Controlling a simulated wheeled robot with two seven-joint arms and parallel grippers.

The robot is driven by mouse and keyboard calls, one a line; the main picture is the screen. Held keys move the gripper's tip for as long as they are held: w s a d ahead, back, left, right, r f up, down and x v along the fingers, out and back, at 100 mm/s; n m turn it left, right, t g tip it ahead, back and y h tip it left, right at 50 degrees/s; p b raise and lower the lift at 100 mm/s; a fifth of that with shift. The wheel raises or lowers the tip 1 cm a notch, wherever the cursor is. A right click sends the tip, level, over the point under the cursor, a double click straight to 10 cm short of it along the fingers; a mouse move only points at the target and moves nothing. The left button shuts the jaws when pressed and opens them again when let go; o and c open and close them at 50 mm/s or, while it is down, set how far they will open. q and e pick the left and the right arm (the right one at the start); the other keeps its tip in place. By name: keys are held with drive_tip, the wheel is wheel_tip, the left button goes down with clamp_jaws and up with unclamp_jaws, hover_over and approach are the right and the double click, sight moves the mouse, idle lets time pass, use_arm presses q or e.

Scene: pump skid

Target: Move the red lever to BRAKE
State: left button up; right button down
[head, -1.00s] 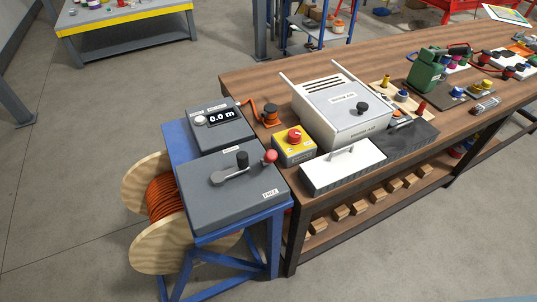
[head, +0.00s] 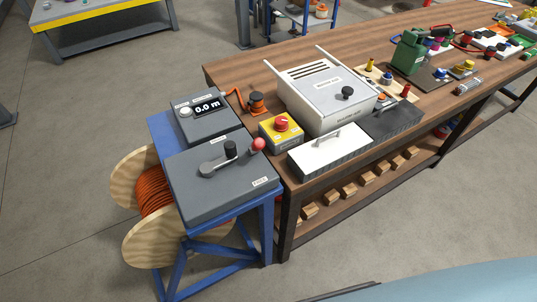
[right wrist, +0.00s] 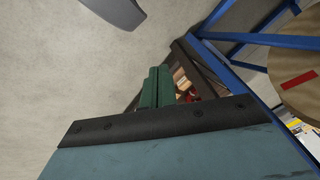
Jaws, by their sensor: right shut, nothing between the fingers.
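The red lever is a grey arm with a red ball knob (head: 258,144) on top of the dark grey box (head: 216,200). The arm runs from a pivot at the left up to the knob at the right, past a black upright post (head: 230,149). A small white label (head: 260,182) at the box's right front corner is too small to read surely. My right gripper (right wrist: 157,84) shows in the right wrist view with its green fingers together and empty, apart from the lever. It is not in the head view. My left gripper is in no view.
The box stands on a blue frame (head: 267,232) above a wooden cable reel (head: 134,243). A display unit reading 0.0 m (head: 205,122) sits behind it. A yellow box with a red button (head: 281,124) and a white case (head: 330,149) stand right on the workbench (head: 235,71).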

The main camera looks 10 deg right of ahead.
sight(256, 147)
drive_tip(key=w+a+r+m+t+y, duration=0.1)
drive_tip(key=w+a+r+m+t, duration=0.15)
drive_tip(key=w+r+m, duration=0.5)
drive_tip(key=w+a+r+m+t+y, duration=0.1)
drive_tip(key=w+r+m+t, duration=0.2)
drive_tip(key=w+r+m, duration=0.4)
drive_tip(key=w+r+m+t+y, duration=0.1)
drive_tip(key=w+r+m, duration=0.2)
drive_tip(key=r, duration=0.5)
drive_tip(key=w+a+r+m+t, duration=0.1)
drive_tip(key=r+m, duration=0.3)
drive_tip(key=r, duration=0.4)
drive_tip(key=w+r+m+t+y+p, duration=0.1)
drive_tip(key=w+r+m, duration=0.3)
drive_tip(key=r, duration=0.4)
drive_tip(key=shift+w+a+t+y, duration=0.3)
drive_tip(key=shift+w+t, duration=0.05)
drive_tip(key=shift+t, duration=0.5)
